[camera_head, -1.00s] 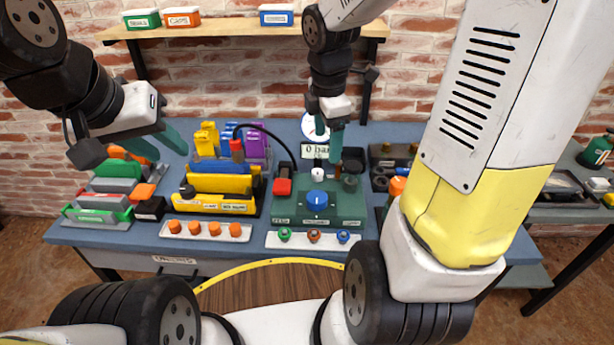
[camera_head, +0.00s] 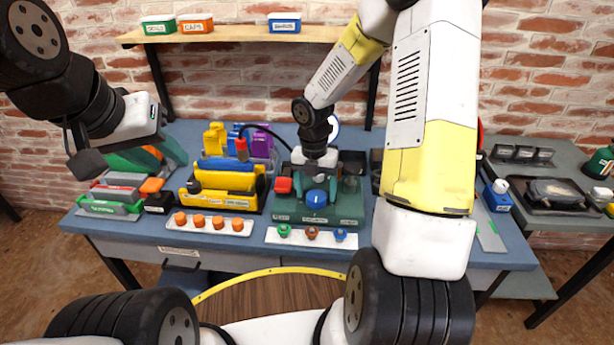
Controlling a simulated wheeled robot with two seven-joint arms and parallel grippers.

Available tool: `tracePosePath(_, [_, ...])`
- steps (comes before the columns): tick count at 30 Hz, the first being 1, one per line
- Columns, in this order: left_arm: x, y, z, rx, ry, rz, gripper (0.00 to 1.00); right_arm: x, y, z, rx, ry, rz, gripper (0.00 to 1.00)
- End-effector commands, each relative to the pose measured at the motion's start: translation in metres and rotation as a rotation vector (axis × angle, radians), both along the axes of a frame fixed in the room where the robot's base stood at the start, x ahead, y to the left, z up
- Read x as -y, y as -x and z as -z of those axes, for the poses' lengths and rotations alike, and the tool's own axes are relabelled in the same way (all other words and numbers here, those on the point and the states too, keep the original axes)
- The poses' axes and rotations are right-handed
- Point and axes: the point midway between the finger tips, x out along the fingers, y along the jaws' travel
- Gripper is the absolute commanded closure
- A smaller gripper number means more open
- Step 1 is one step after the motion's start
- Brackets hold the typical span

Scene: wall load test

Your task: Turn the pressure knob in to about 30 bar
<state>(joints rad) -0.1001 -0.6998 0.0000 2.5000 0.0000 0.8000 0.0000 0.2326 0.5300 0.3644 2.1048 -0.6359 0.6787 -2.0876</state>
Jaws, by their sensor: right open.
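The blue pressure knob (camera_head: 316,198) sits on top of the green test unit (camera_head: 347,212) at the middle of the bench. My right gripper (camera_head: 316,181) points down at the knob from just behind and above it.
White strips hold orange caps (camera_head: 199,221) and coloured fittings (camera_head: 312,234) in front. A yellow holder (camera_head: 222,190) stands to the left. A shelf (camera_head: 240,36) hangs above the bench.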

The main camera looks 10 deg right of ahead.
Motion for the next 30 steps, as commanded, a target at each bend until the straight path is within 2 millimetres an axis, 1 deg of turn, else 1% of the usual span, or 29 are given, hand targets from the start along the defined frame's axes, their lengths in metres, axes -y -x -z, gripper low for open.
tracePosePath(1, [0.0, 0.0, 0.0, 0.0, 0.0, 0.0, 0.64, 0.0003, 0.0009, 0.0046, -0.004, 0.001, 0.0, 0.26])
tracePosePath(3, [0.0, 0.0, 0.0, 0.0, 0.0, 0.0, 0.64, 0.0006, 0.0007, 0.0077, -0.001, 0.001, 0.001, 0.26])
tracePosePath(11, [0.0, 0.0001, -0.0001, 0.0, 0.0, 0.0, 0.64, 0.0007, 0.0005, 0.009, 0.0, 0.0, 0.002, 0.26])
tracePosePath(14, [0.0, 0.0001, -0.0001, 0.0, 0.0, 0.0, 0.64, 0.0006, 0.0006, 0.0089, 0.0, 0.0, 0.002, 0.44])
tracePosePath(15, [0.0, 0.0001, -0.0001, 0.0, 0.0, 0.0, 0.64, 0.0006, 0.0006, 0.0089, 0.0, 0.0, 0.002, 0.52])
tracePosePath(17, [0.0, 0.0001, -0.0001, 0.0, 0.0, 0.0, 0.64, 0.0006, 0.0006, 0.0088, 0.0, 0.0, 0.002, 0.64])
tracePosePath(18, [0.0, 0.0001, -0.0001, 0.0, 0.0, 0.0, 0.64, 0.0006, 0.0006, 0.0088, 0.0, 0.0, 0.002, 0.72])
tracePosePath(21, [0.0, 0.0001, -0.0001, 0.0, 0.0, 0.0, 0.64, 0.0006, 0.0006, 0.0087, 0.0, 0.0, 0.002, 0.89])
tracePosePath(30, [0.0, 0.0, 0.0, 0.0, 0.0, 0.0, 0.64, 0.0005, 0.0006, 0.0085, -0.001, 0.0, 0.044, 0.89])
